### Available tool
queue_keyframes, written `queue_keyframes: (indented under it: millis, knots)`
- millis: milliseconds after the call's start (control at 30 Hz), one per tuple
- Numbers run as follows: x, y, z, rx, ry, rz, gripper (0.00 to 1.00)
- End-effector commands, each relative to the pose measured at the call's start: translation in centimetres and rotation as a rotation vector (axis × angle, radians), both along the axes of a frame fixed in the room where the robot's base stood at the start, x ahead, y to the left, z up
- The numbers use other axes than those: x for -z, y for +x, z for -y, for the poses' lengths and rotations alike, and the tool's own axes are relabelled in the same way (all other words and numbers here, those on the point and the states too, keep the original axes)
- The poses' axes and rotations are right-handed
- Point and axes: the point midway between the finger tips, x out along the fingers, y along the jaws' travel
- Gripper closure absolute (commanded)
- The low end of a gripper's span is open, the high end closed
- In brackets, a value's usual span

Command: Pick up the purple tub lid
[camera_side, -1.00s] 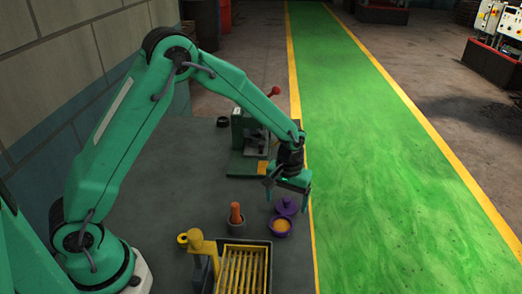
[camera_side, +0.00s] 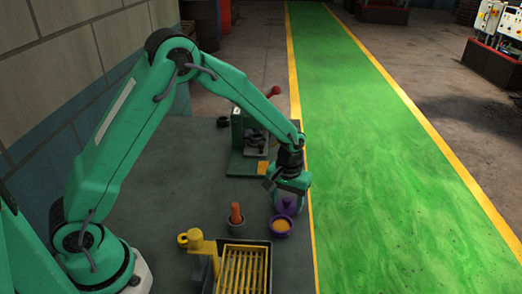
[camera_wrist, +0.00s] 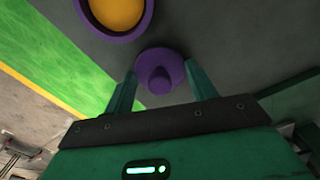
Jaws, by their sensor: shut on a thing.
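The purple tub lid (camera_wrist: 160,71), round with a knob on top, sits between my two fingers in the wrist view. In the side view my gripper (camera_side: 287,203) reaches down over the lid (camera_side: 286,207), at the right edge of the grey table. The fingers partly cover the lid there. I cannot tell whether it is clear of the table. The purple tub (camera_side: 281,226), with orange contents, stands just in front of it and also shows at the top of the wrist view (camera_wrist: 146,22).
A grey cup with an orange peg (camera_side: 236,215) stands left of the tub. A dark tray with yellow bars (camera_side: 243,268) and a yellow post (camera_side: 196,243) are nearer the front. A green device with a red-knobbed lever (camera_side: 243,140) stands behind.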

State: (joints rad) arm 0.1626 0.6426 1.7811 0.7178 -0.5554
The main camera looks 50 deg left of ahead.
Motion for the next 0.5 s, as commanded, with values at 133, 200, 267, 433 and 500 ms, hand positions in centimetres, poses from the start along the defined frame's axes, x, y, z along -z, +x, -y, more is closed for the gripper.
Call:
queue_keyframes:
  millis: [133,200,267,433,500]
  knots:
    - [0.0,0.0,0.0,0.000,0.000,0.000,0.65]
    - [0.0,0.0,0.0,0.000,0.000,0.000,0.65]
    - [-0.1,0.0,0.0,0.000,0.000,0.000,0.65]
    - [-0.9,0.0,0.0,0.000,0.000,0.001,0.65]
    - [-1.5,0.1,0.0,0.000,-0.001,0.003,0.65]
